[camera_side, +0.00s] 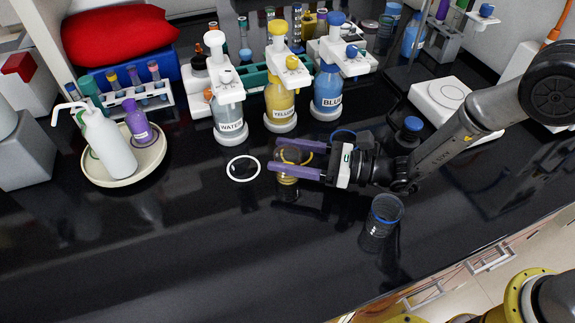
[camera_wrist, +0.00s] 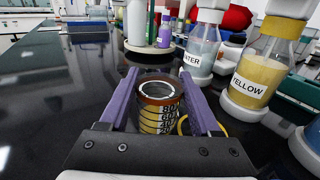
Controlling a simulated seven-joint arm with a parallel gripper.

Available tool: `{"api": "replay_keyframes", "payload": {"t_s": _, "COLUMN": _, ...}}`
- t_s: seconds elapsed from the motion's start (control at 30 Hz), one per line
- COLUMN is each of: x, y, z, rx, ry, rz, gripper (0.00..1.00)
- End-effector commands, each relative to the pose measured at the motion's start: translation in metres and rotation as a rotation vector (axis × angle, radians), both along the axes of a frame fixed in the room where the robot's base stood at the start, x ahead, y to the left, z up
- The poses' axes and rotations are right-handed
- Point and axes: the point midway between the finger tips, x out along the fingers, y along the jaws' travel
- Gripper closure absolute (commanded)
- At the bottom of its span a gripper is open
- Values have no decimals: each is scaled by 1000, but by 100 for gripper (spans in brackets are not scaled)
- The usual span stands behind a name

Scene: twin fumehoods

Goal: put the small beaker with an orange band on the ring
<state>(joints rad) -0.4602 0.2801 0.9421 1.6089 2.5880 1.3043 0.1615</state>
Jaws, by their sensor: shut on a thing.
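The small beaker with an orange band (camera_side: 288,171) is between the purple fingers of my gripper (camera_side: 276,156), which is shut on it. In the wrist view the beaker (camera_wrist: 158,118) shows its brownish-orange rim and measuring marks between the fingertips (camera_wrist: 159,74). It looks upright; I cannot tell whether it touches the bench. The white ring (camera_side: 243,168) lies flat on the black bench just left of the fingertips, apart from the beaker. In the wrist view a white ring outline shows through the beaker's mouth.
Bottles labelled WATER (camera_side: 229,122), YELLOW (camera_side: 280,106) and BLUE (camera_side: 328,92) stand behind the ring. A blue-rimmed beaker (camera_side: 383,217) stands in front of my arm. A round tray (camera_side: 92,174) with bottles is at left. The front-left bench is clear.

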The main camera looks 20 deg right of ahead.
Motion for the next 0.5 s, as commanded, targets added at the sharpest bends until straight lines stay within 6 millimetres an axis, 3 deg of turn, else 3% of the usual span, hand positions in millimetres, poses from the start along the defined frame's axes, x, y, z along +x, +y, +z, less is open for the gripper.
{"api": "replay_keyframes", "payload": {"t_s": 0.1, "x": 0, "y": 0, "z": 1, "rx": 1, "ry": -2, "rz": 0, "gripper": 100}}
{"api": "replay_keyframes", "payload": {"t_s": 0.5, "x": 0, "y": 0, "z": 13, "rx": 1, "ry": -4, "rz": 1, "gripper": 100}}
